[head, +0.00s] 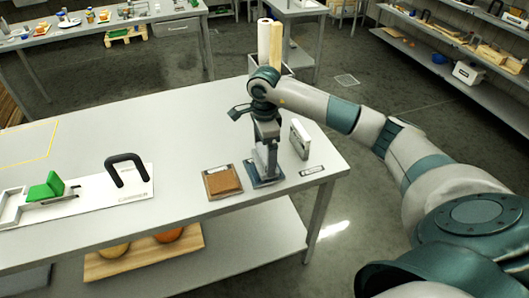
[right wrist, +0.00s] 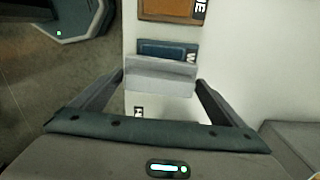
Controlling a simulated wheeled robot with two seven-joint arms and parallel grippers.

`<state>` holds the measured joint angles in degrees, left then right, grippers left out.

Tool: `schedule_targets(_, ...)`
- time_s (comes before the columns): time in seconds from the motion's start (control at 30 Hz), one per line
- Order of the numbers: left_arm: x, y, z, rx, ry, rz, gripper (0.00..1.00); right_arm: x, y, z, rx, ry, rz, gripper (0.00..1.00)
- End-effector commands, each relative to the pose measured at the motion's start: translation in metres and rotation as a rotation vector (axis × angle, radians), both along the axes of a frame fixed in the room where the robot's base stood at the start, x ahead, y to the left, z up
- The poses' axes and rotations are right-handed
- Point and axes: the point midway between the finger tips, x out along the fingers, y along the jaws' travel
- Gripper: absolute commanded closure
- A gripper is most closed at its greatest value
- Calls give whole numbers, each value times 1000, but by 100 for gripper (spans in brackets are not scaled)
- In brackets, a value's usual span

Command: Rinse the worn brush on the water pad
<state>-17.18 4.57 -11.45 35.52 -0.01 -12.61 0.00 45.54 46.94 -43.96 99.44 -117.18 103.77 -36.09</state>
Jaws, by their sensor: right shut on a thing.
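My right gripper (head: 266,150) points down over the near right part of the table and is shut on a light grey block-like brush (head: 262,160). In the right wrist view the brush (right wrist: 160,76) lies across between the two fingers (right wrist: 163,86). The blue water pad (head: 268,178) is directly below the brush; it also shows in the right wrist view (right wrist: 166,48), partly covered by the brush, with a label partly hidden. Whether the brush touches the pad I cannot tell. The bristles are hidden. My left gripper is not in view.
A brown pad (head: 222,181) lies just left of the water pad. A white upright block (head: 300,138) and a small label (head: 312,170) are to the right. A white board (head: 120,197) with a black handle (head: 127,170) and green piece (head: 46,188) is further left.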

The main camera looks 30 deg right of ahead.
Motion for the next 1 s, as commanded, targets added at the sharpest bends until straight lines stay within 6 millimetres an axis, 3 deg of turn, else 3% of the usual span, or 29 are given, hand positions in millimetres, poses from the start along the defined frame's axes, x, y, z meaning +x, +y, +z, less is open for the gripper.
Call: schedule_targets(1.0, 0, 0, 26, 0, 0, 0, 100, 1, -1, 67, 0, -5, -2, 24)
